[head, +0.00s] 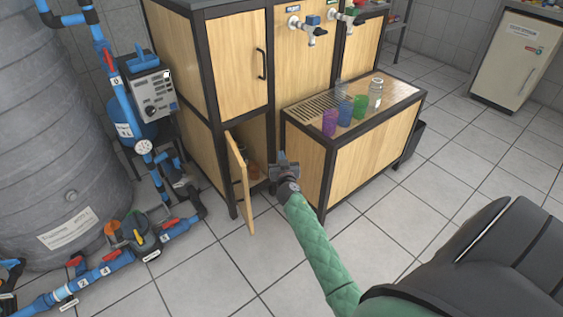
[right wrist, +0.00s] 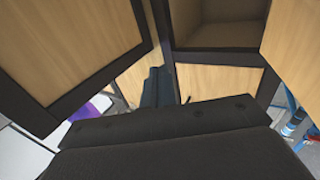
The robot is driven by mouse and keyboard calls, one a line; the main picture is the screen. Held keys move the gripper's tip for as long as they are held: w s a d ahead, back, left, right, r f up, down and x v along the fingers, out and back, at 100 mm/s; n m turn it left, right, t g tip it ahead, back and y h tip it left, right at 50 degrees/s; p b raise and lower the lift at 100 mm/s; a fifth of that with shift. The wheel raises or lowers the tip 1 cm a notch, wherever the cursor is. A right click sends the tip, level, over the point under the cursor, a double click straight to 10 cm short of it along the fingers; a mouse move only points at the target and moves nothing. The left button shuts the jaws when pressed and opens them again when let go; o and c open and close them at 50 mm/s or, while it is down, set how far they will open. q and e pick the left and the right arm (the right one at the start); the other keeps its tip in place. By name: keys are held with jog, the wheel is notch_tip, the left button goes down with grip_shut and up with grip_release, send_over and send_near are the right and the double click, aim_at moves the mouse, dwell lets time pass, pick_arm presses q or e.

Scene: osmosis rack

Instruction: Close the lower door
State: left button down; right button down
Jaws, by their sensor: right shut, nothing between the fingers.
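The lower door (head: 238,172) is a light wood panel at the bottom of the tall cabinet. It stands open, swung out toward me from the cabinet's left side. My left gripper is out of view.
The low bench (head: 368,150) with several coloured cups stands close right of my right gripper. The closed upper door (head: 242,75) is above. Blue pipes with valves (head: 150,235) and a grey tank (head: 55,140) are at left. Tiled floor in front is clear.

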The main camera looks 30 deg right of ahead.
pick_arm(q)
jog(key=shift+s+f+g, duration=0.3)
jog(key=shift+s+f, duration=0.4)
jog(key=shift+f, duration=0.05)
pick_arm(e)
jog(key=x, duration=0.9)
jog(key=shift+s, duration=0.15)
dwell(0.5)
